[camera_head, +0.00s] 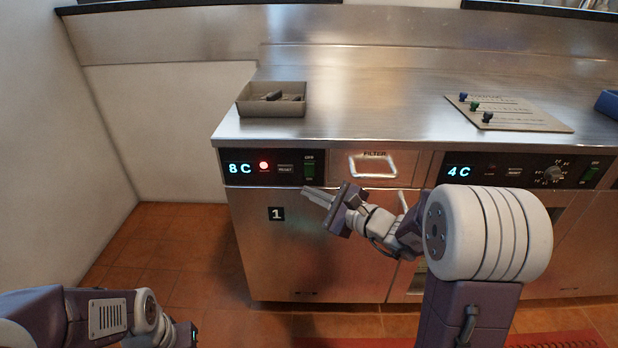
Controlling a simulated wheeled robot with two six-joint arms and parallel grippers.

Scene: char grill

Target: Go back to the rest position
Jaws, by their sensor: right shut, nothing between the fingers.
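My right gripper (318,199) is shut and empty. It is in front of the left steel cabinet (290,260), below its control panel, with the fingers pointing left toward the area under the green switch (309,168). I cannot tell whether the fingertips touch the cabinet front. My left arm (95,318) comes in at the lower left, low over the floor. Its gripper is not clearly visible at the bottom edge. The left panel shows "8 C" with a lit red light (263,166).
A steel counter (370,100) runs across the view. A grey tray (272,107) with dark items stands at its left, and a board (515,118) with small knobs lies at the right. A filter drawer handle (373,166) is near my right wrist. Tiled floor at left is clear.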

